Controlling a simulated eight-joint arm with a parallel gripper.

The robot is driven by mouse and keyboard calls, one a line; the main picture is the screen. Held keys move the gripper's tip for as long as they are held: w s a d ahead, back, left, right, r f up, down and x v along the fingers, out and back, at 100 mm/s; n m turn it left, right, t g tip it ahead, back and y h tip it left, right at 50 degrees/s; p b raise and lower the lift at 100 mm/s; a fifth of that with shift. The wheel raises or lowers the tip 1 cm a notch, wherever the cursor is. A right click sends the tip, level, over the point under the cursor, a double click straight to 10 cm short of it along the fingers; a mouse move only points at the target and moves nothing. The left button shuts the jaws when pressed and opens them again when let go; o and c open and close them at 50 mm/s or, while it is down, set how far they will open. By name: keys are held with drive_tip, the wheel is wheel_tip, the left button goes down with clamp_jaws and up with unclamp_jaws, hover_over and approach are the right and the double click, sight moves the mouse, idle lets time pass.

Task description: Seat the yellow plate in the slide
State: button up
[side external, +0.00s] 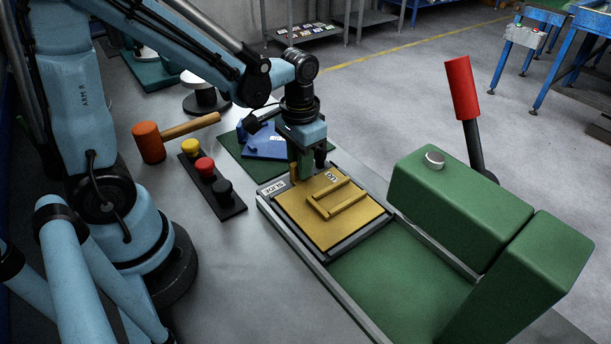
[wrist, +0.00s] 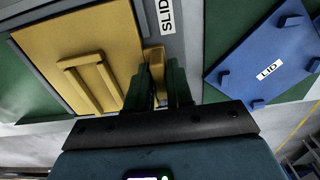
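The yellow plate (side external: 322,222) is a flat square with a raised U-shaped rib and a small upright tab at its back edge. It lies over the grey slide (side external: 272,187), inside its outline; I cannot tell whether it sits flush. In the wrist view the plate (wrist: 110,30) fills the upper left, beside the slide (wrist: 185,50) with its label. My gripper (side external: 302,178) points down at the plate's back edge. In the wrist view its dark green fingers (wrist: 160,84) stand on both sides of the yellow tab (wrist: 154,58) and appear closed on it.
A green press (side external: 460,210) with a red-handled lever (side external: 461,88) stands at the right. A blue lid (side external: 264,143) lies on a green mat behind my gripper; it also shows in the wrist view (wrist: 270,60). A mallet (side external: 150,142) and a button strip (side external: 212,185) lie left.

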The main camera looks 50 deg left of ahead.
drive_tip(key=o, duration=0.5)
drive_tip(key=shift+c, duration=0.2)
drive_tip(key=shift+r, duration=0.1)
wheel_tip(320, 180, up, 12)
idle(0.3)
drive_tip(key=s+f+t, duration=0.1)
drive_tip(key=t, duration=0.1)
drive_tip(key=s+f+t, duration=0.1)
drive_tip(key=t, duration=0.1)
drive_tip(key=s+f+t, duration=0.1)
drive_tip(key=t, duration=0.2)
drive_tip(key=shift+d, duration=0.3)
